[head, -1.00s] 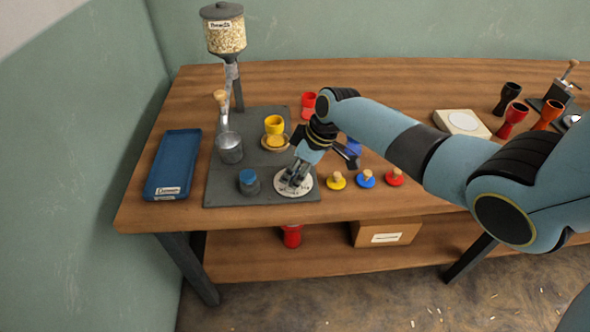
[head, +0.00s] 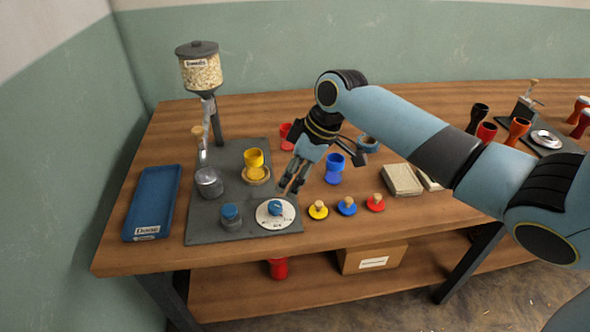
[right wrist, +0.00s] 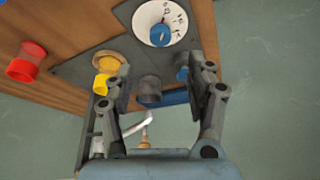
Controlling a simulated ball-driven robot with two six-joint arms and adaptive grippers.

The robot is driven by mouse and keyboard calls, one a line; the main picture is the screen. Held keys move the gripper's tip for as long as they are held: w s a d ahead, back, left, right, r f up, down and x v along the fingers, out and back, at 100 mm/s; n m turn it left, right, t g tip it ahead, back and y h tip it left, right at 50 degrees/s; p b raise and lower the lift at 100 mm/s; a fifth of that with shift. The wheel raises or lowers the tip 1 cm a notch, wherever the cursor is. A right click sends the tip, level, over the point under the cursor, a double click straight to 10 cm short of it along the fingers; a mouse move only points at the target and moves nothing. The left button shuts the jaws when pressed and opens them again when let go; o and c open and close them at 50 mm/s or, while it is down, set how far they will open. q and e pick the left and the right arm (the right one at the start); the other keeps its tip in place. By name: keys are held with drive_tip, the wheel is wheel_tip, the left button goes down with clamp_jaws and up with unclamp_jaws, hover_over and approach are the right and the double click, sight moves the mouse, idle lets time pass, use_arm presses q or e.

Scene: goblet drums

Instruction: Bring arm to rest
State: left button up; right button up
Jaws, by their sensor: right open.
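My right gripper (head: 291,188) is open and empty in the head view. It hangs above the workbench (head: 130,256), just behind the white dial (head: 268,221) with its blue knob (head: 275,208). In the right wrist view the two fingers (right wrist: 160,90) are spread apart with nothing held between them. The dial also shows at the top of that view (right wrist: 176,28). My right arm reaches in from the right over the bench. My left gripper is in neither view.
A grain dispenser (head: 201,70), a metal cup (head: 209,182), a yellow goblet drum (head: 254,161) and a blue tray (head: 153,203) stand left. A blue goblet drum (head: 334,168) stands right of the gripper. Three coloured stoppers (head: 347,206) line the front. Several drums stand far right.

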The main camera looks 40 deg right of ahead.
drive_tip(key=shift+v, duration=0.85)
drive_tip(key=s+a+r+m+h, duration=0.1)
drive_tip(key=s+a+r+m, duration=0.1)
drive_tip(key=s, duration=0.6)
drive_tip(key=s+a+r+m+h, duration=0.2)
drive_tip(key=s, duration=0.5)
drive_tip(key=s+a+r+m+h, duration=0.1)
drive_tip(key=s+a+r+m, duration=0.15)
drive_tip(key=s, duration=0.55)
wheel_tip(320, 180, down, 33)
drive_tip(key=d+g+b, duration=0.1)
drive_tip(key=d+b, duration=0.1)
drive_tip(key=b, duration=0.6)
drive_tip(key=s+f+g+b, duration=0.1)
drive_tip(key=s+f+b, duration=0.2)
drive_tip(key=s+f, duration=0.7)
drive_tip(key=s+d+f+b, duration=0.1)
drive_tip(key=s+f+b, duration=0.3)
drive_tip(key=s+f, duration=0.6)
wheel_tip(320, 180, down, 5)
drive_tip(key=shift+d+g, duration=0.25)
drive_tip(key=shift+g, duration=0.15)
